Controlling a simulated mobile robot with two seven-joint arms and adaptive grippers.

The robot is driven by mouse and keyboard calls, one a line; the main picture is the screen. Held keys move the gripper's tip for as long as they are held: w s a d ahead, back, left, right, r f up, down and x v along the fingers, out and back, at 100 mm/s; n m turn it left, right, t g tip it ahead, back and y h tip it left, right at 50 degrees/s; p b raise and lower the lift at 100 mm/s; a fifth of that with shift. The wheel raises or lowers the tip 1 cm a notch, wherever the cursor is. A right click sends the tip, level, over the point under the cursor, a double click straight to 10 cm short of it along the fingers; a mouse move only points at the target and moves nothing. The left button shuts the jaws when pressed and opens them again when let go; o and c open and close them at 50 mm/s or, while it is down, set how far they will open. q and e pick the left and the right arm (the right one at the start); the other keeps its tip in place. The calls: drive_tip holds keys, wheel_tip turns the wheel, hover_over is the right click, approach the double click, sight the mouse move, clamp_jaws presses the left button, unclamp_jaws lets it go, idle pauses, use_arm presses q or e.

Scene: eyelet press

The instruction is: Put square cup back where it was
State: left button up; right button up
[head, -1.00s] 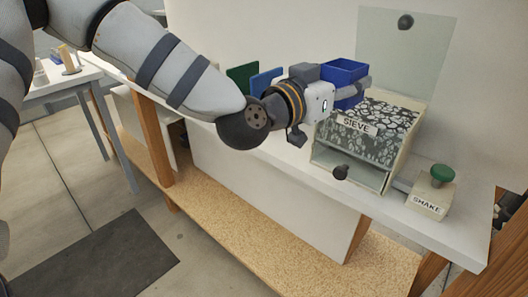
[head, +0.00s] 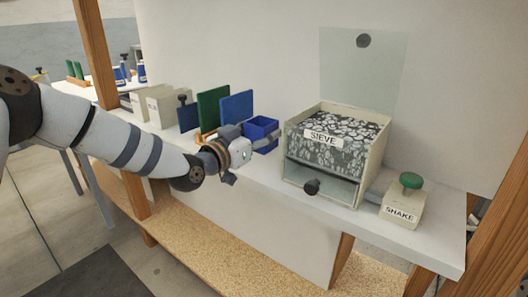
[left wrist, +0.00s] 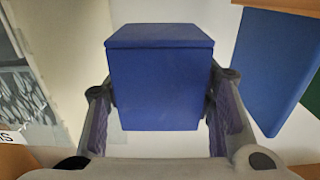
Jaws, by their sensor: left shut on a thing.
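The square cup (head: 262,127) is blue and open at the top, and it is upright in the head view. My left gripper (head: 265,144) is shut on it, with a finger on either side of the cup (left wrist: 157,88) in the left wrist view. The cup is at the white counter, left of the sieve box and just right of the blue panel. I cannot tell whether its base touches the counter. My right gripper is not in view.
The sieve box (head: 308,169), with a patterned mass inside, stands right of the cup. The shake block (head: 401,209) with its green button is further right. A blue panel (head: 236,107) and green panel (head: 208,108) stand close left of the cup. Pale boxes (head: 163,106) are further left.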

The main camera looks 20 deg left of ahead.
use_arm(q)
drive_tip(key=shift+w+a+f, duration=0.15)
drive_tip(key=shift+w+f, duration=0.6)
drive_tip(key=shift+f, duration=0.3)
drive_tip(key=shift+w+f+b, duration=0.1)
drive_tip(key=shift+f+b, duration=0.4)
drive_tip(key=shift+f, duration=1.2)
drive_tip(key=o, duration=1.2)
drive_tip(key=shift+c, duration=0.2)
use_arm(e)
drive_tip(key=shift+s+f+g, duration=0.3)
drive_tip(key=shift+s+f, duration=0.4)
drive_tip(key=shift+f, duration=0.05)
use_arm(q)
drive_tip(key=shift+r, duration=0.15)
